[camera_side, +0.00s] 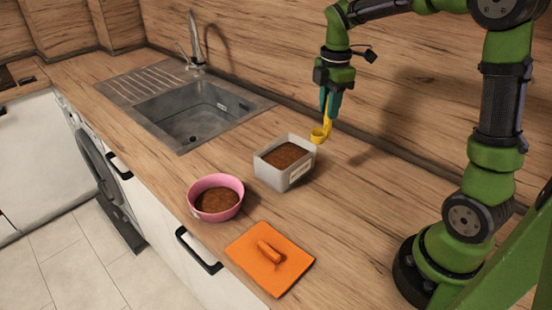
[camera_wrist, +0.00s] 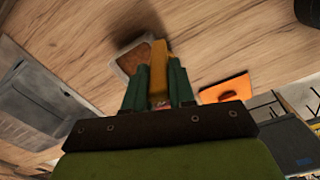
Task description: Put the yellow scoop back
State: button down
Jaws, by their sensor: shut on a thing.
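The yellow scoop (camera_side: 320,134) hangs below my gripper (camera_side: 330,104), which is shut on it. In the side view the scoop is in the air by the back right corner of a light grey container (camera_side: 292,173) filled with brown granules. In the wrist view the scoop (camera_wrist: 159,55) sits between the teal fingers of my gripper (camera_wrist: 159,85) and partly covers the container (camera_wrist: 117,65). A pink bowl (camera_side: 215,181) holding brown granules stands left of the container. An orange lid (camera_side: 285,273) with a handle lies flat on the counter in front.
A steel sink (camera_side: 195,112) with a faucet (camera_side: 195,40) lies at the back left. The wooden wall rises close behind my gripper. The counter (camera_side: 375,190) right of the container is clear up to my base.

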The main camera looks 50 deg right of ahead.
jog(key=s+f+n, duration=0.2)
jog(key=s+f, duration=0.3)
jog(key=f, duration=0.7)
jog(key=shift+n, duration=0.3)
jog(key=shift+d, duration=0.1)
jog(key=c, duration=0.9)
grip_release()
jog(key=shift+f, duration=0.15)
jog(key=shift+c, duration=0.2)
